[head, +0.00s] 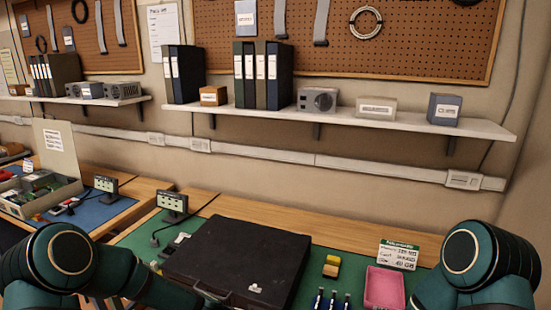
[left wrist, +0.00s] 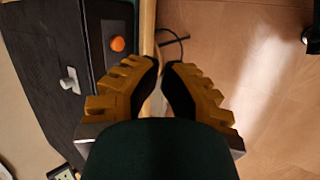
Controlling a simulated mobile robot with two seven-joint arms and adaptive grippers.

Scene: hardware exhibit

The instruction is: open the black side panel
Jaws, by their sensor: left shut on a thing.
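The black side panel (head: 240,258) is the broad dark face of a case lying on the green mat in the head view. A grey latch (head: 254,288) sits near its front edge. In the left wrist view the black panel (left wrist: 50,40) fills the left side, with the grey latch (left wrist: 69,80) and an orange knob (left wrist: 117,44). My left gripper (left wrist: 163,66) has yellow ribbed fingers brought close together beside the case's edge. My right gripper is out of view.
A pink tray (head: 385,287), a yellow-black block (head: 331,266), several blue tools (head: 332,300) and a green-white card (head: 398,255) lie right of the case. A small black display (head: 172,203) stands behind it. A shelf (head: 350,118) runs along the wall above.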

